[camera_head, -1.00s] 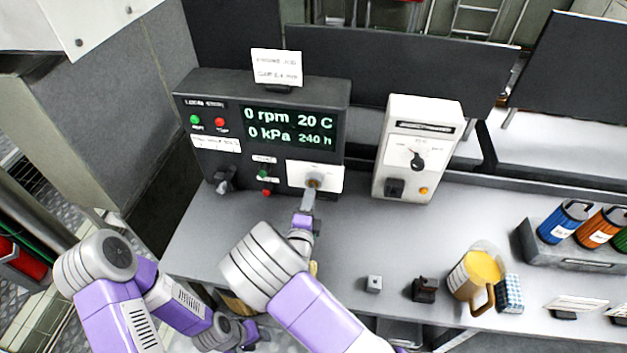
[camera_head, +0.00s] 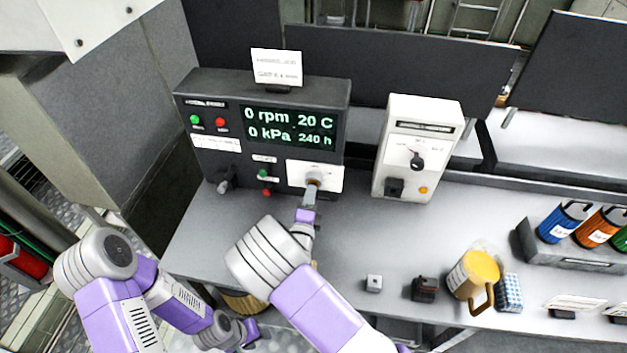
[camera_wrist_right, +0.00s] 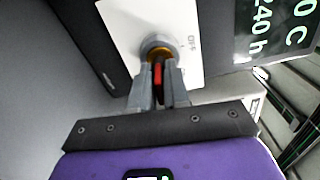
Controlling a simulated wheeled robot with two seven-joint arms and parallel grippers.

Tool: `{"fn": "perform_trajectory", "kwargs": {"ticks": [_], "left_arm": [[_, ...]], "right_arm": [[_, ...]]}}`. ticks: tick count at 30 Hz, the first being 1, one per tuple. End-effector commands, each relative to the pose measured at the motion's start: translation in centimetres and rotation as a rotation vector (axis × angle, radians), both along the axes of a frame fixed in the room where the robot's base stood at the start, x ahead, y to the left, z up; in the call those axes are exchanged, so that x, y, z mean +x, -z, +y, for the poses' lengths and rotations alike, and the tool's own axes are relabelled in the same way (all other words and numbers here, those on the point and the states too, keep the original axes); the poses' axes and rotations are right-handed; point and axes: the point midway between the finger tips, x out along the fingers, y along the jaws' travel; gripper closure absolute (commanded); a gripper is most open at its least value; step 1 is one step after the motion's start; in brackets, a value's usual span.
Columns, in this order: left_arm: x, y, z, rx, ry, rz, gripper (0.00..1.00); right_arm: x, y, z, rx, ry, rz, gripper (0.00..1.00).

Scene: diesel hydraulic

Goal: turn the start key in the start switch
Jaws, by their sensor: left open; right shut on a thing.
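The start switch (camera_head: 315,177) is a round grey barrel on a white plate at the lower right of the dark control box; it also shows in the right wrist view (camera_wrist_right: 156,42), with "OFF" printed beside it. My right gripper (camera_head: 311,190) is at the switch, its fingers pointing into it. In the right wrist view its fingers are shut on the start key (camera_wrist_right: 158,76), a thin red and dark strip against the switch's brass-coloured ring. The fingers hide most of the key. My left gripper (camera_head: 246,334) is low at the table's front edge, small and partly hidden, away from the switch.
The control box (camera_head: 262,88) shows 0 rpm, 0 kPa and 20 C. A white box with a dial (camera_head: 418,150) stands to its right. The table between is clear.

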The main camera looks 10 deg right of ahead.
Motion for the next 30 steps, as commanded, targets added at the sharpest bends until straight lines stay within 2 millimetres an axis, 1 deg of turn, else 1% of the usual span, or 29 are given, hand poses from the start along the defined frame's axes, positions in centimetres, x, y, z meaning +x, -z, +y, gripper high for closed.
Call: {"fn": "perform_trajectory", "kwargs": {"ticks": [3, 20, 21, 26, 27, 30], "left_arm": [[0.00, 0.00, 0.00, 0.000, 0.000, 0.000, 0.54], [0.00, 0.00, 0.00, 0.000, 0.000, 0.000, 0.54], [0.00, 0.00, 0.00, 0.000, 0.000, 0.000, 0.54], [0.01, 0.00, 0.00, 0.000, 0.000, 0.000, 0.54], [0.01, 0.00, 0.00, 0.000, 0.000, 0.000, 0.54], [0.01, 0.00, 0.00, 0.000, 0.000, 0.000, 0.54]], "right_arm": [[0.00, -0.01, -0.08, 0.166, 0.002, -0.068, 1.00], [-0.02, 0.04, -0.07, 0.947, 0.002, -0.395, 1.00], [-0.02, 0.02, -0.04, 0.976, 0.001, -0.408, 0.83], [-0.02, 0.02, 0.00, 0.966, 0.000, -0.403, 0.58], [-0.02, 0.02, 0.00, 0.966, -0.001, -0.403, 0.55], [-0.01, 0.01, 0.00, 0.965, -0.001, -0.403, 0.55]]}}
